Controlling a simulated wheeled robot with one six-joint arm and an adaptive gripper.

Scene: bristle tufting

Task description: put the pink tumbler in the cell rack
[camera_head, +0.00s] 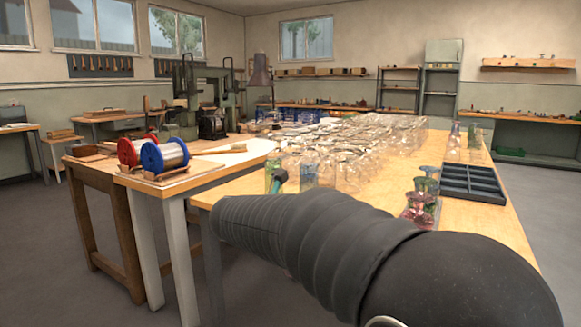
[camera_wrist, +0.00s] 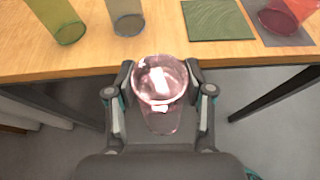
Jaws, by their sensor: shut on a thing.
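In the wrist view my gripper (camera_wrist: 160,85) is shut on a clear pink tumbler (camera_wrist: 161,118), with one finger on each side of it. The tumbler's round rim faces the camera, and it is held just off the table's edge, over the floor. The dark cell rack (camera_head: 472,183) lies on the right part of the table in the head view, and the cells that I can see look empty. The rack is not in the wrist view. In the head view my arm crosses the foreground and I cannot make out the held tumbler.
A green glass (camera_wrist: 60,22), a blue-grey glass (camera_wrist: 127,18), a green mat (camera_wrist: 217,19) and a red glass (camera_wrist: 283,18) are along the table edge. Reddish glassware (camera_head: 418,209) and a green goblet (camera_head: 427,184) stand left of the rack. Many clear glasses (camera_head: 350,150) crowd the table's middle.

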